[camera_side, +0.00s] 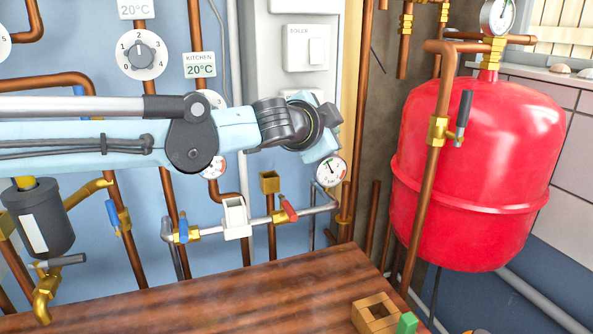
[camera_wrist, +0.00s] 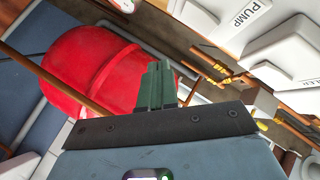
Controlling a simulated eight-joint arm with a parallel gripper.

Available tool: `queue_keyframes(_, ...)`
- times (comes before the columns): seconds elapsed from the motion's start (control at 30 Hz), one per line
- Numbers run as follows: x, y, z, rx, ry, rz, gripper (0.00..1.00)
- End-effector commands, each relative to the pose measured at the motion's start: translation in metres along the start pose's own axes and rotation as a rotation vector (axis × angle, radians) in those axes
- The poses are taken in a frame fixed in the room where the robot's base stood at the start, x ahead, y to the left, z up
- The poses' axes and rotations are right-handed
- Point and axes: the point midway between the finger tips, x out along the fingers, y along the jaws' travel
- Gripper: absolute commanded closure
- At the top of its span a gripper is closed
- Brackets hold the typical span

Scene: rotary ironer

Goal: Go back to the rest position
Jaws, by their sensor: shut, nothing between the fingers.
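My gripper (camera_wrist: 158,68) shows in the wrist view as two dark green fingers pressed together, with nothing between them. Beyond them is a red tank, tilted in that view. In the side view my pale blue arm reaches in from the left at mid-height. Its end is in the air in front of the wall panel, above the wooden table (camera_side: 230,296) and left of the red tank (camera_side: 478,175). The fingers cannot be made out in the side view.
A boiler switch (camera_side: 308,48) and dial (camera_side: 140,54) are on the wall. Copper pipes run near my arm. A gauge (camera_side: 331,170) and a red-handled valve (camera_side: 287,209) are below its end. A wooden block frame (camera_side: 375,313) sits at the table's right corner. Most of the table is clear.

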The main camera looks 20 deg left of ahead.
Motion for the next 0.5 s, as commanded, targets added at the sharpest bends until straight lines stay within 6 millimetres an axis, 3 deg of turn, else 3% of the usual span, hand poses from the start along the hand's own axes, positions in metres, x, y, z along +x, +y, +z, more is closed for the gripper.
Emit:
queue_keyframes(0.37,-0.003,0.002,-0.002,0.000,-0.001,-0.001,1.00)
queue_keyframes(0.5,-0.006,-0.005,0.012,-0.025,-0.028,0.004,1.00)
